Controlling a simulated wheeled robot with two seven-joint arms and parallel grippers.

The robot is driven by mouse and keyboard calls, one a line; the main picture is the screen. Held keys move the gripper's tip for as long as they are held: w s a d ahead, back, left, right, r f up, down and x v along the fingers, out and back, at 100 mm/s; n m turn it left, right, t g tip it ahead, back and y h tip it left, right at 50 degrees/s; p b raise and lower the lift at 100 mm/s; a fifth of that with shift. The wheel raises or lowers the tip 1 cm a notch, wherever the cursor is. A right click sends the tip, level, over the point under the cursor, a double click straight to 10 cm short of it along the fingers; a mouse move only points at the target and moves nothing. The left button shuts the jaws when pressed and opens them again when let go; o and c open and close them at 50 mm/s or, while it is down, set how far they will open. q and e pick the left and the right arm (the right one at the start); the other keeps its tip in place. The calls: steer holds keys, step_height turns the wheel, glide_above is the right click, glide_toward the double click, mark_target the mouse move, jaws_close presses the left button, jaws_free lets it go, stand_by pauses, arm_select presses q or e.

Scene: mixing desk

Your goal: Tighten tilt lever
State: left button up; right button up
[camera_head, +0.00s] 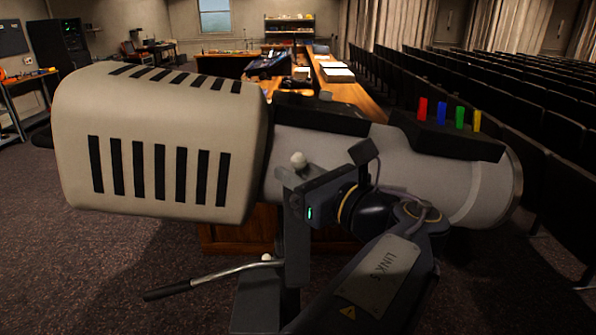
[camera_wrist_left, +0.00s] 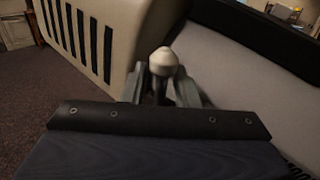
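A large spotlight with a cream slotted housing (camera_head: 160,145) and a pale grey barrel (camera_head: 430,180) fills the head view. A short lever with a pale rounded knob (camera_head: 298,160) stands at its side by the yoke; I take it for the tilt lever. In the left wrist view the knob (camera_wrist_left: 163,62) tops a dark stem. My left gripper (camera_head: 290,180) is at this lever, its fingers (camera_wrist_left: 163,88) close on either side of the stem below the knob. I cannot tell whether they press on it. My right gripper is not in view.
A longer handle with a black grip (camera_head: 168,290) sticks out left below the housing. Red, blue, green and yellow levers (camera_head: 450,112) stand on the barrel. Rows of dark seats (camera_head: 520,100) are at right, a wooden desk (camera_head: 350,92) beyond. Carpet is open at lower left.

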arm_select(q)
steer(key=shift+d, duration=0.1)
jaws_close()
stand_by(0.4)
steer(key=a+f+n+g+h+b, duration=0.2)
steer(key=a+f+n+h+b, duration=0.2)
steer(key=n+h, duration=0.5)
steer(key=shift+s+a+f+n+g, duration=0.3)
steer(key=shift+a+n, duration=0.3)
steer(key=shift+a, duration=0.05)
stand_by(0.3)
steer(key=shift+b, duration=0.3)
